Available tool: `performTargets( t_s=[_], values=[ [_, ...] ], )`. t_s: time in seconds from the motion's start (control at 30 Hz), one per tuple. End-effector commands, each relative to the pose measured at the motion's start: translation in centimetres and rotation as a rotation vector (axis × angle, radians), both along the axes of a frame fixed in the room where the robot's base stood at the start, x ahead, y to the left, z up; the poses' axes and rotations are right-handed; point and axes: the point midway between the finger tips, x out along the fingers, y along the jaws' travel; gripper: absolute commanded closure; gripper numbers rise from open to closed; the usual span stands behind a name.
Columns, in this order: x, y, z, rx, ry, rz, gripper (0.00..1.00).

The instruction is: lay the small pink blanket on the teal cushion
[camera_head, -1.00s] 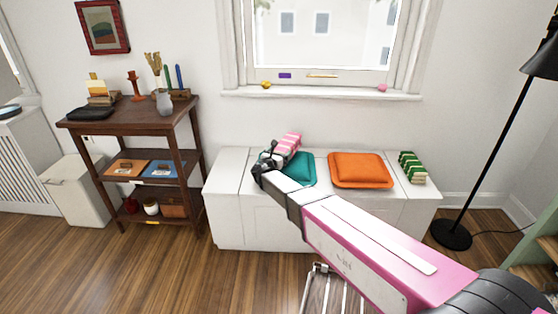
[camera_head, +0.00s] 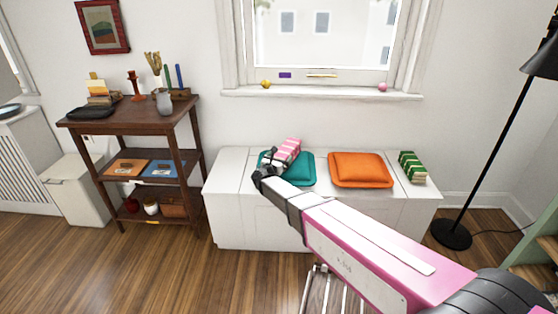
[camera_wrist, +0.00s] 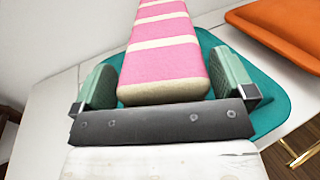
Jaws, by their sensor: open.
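The small pink blanket (camera_head: 288,151), a folded block with pink and cream stripes, is over the left part of the teal cushion (camera_head: 303,174) and looks to rest on it. In the wrist view the blanket (camera_wrist: 166,58) lies between my gripper's two green-padded fingers (camera_wrist: 165,82), one on each side. Teal cushion (camera_wrist: 268,103) shows to both sides of it. My gripper (camera_head: 270,166) is open, low at the cushion's left side. The gripper hides part of the cushion and the blanket's near end, so the exact contact beneath is hidden.
The cushion lies on a white bench (camera_head: 232,183). An orange cushion (camera_head: 360,169) and a green striped folded stack (camera_head: 412,167) sit to the right. A brown shelf (camera_head: 130,115) stands left, a black lamp (camera_head: 485,150) right. The window sill is behind.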

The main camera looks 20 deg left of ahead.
Motion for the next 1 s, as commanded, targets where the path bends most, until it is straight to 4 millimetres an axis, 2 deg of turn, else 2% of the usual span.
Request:
performTargets(
  t_s=[0.17,0.4,0.6,0.8,1.0],
  values=[
    [-2.6,0.3,0.1,0.000,0.000,0.002,0.00],
    [-7.5,1.0,0.0,0.000,0.001,0.003,0.00],
    [-10.5,1.6,0.0,0.000,0.000,0.002,0.00],
    [-11.7,1.8,0.0,0.000,0.000,0.000,0.00],
    [-11.8,1.7,0.0,0.004,0.001,-0.003,0.00]
  ],
)
